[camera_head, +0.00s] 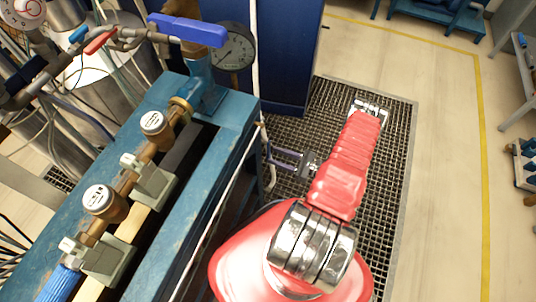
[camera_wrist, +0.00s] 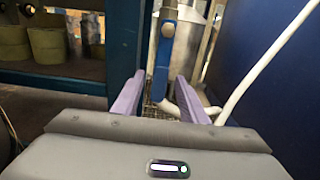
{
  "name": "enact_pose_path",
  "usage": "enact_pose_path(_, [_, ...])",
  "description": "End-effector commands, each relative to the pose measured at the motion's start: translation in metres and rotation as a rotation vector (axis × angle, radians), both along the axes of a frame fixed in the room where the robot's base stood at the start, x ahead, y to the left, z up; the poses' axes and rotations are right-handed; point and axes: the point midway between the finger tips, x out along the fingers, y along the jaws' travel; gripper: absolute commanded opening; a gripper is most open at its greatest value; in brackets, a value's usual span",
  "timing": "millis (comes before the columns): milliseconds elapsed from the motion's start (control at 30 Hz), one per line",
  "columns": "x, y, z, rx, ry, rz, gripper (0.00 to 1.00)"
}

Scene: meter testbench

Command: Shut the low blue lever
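In the wrist view, a low blue lever (camera_wrist: 162,70) hangs lengthwise along a grey vertical pipe (camera_wrist: 169,12). My gripper (camera_wrist: 160,78) is open, its two purple fingers apart. The lever shows in the gap between the fingertips; I cannot tell how deep it reaches between them, and no contact shows. In the head view, my gripper (camera_head: 272,161) is beside the bench's right side, above the floor grating. The low lever is not visible there.
The blue bench (camera_head: 228,113) carries brass meters (camera_head: 103,201). Another, upper blue lever (camera_head: 188,28) lies beside a pressure gauge (camera_head: 234,47). A blue cabinet (camera_head: 285,60) stands behind. In the wrist view, a white pipe (camera_wrist: 262,67) runs close to the right finger.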

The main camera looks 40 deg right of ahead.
Motion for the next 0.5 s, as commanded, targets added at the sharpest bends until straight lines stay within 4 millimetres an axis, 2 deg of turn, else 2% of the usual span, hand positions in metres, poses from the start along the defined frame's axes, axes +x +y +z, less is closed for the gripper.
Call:
enact_pose_path(233, [0.025, 0.016, 0.0, 0.001, 0.001, 0.002, 0.39])
enact_pose_path(500, [0.034, 0.021, 0.0, 0.001, 0.001, 0.0, 0.39])
